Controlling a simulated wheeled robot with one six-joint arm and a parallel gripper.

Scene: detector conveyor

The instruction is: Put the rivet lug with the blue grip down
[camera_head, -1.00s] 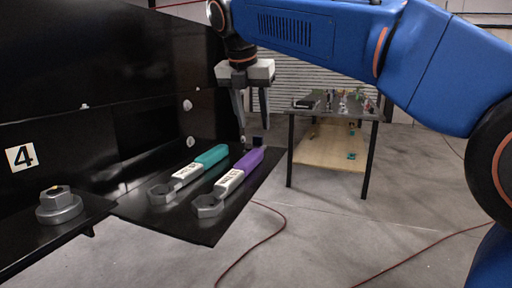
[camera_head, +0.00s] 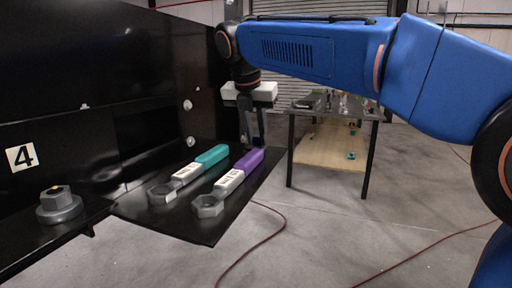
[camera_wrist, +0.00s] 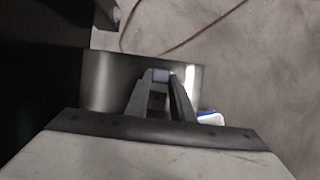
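My gripper (camera_head: 253,143) points down at the far end of a dark tray, just behind the purple grip. A lug with a purple grip (camera_head: 248,161) and one with a teal grip (camera_head: 211,156) lie side by side on the tray, rings toward me.
A grey fitting with a nut (camera_head: 60,208) sits on the left ledge. A table with small parts (camera_head: 368,115) stands behind. A red hose (camera_head: 262,240) crosses the floor.

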